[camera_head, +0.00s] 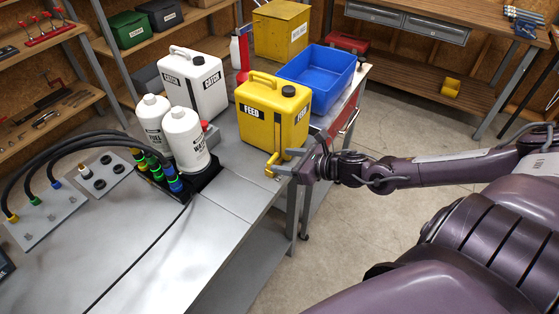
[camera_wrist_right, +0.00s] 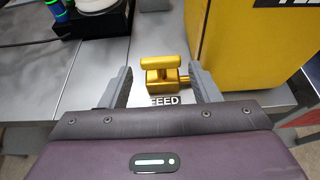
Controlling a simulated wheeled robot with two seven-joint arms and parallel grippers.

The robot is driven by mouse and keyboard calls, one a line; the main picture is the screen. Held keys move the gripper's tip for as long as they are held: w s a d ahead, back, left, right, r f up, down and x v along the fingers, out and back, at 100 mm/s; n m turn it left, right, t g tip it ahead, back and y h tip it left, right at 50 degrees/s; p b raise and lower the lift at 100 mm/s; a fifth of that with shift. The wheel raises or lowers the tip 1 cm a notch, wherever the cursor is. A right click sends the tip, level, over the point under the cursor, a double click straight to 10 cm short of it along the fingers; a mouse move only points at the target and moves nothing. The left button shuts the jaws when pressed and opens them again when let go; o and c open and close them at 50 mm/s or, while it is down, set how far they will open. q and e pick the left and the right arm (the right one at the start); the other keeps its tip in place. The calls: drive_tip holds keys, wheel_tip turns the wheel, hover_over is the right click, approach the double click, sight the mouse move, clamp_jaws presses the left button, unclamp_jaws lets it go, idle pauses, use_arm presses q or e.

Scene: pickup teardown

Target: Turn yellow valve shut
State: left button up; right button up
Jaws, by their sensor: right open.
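The yellow valve (camera_head: 271,166) sits low at the front of the yellow FEED jug (camera_head: 272,118), near the table's edge. In the right wrist view the valve (camera_wrist_right: 160,76) has a bar handle lying crosswise on its body, with a FEED label just in front. A short yellow pipe joins it to the jug (camera_wrist_right: 240,45). My right gripper (camera_head: 290,172) is open beside the valve; in the wrist view its two fingers (camera_wrist_right: 161,88) stand on either side of the valve, apart from it. My left gripper is not in view.
A blue bin (camera_head: 318,95) stands behind the FEED jug. A white CATCH jug (camera_head: 192,85), white bottles (camera_head: 186,140) and a hose block (camera_head: 160,175) stand to the left. The grey table top (camera_head: 215,225) is clear in front.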

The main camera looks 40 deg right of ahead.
sight(273, 162)
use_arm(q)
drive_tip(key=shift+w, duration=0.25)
use_arm(e)
drive_tip(key=shift+x, duration=1.15)
drive_tip(key=shift+f, duration=0.1)
drive_tip(key=c, duration=0.7)
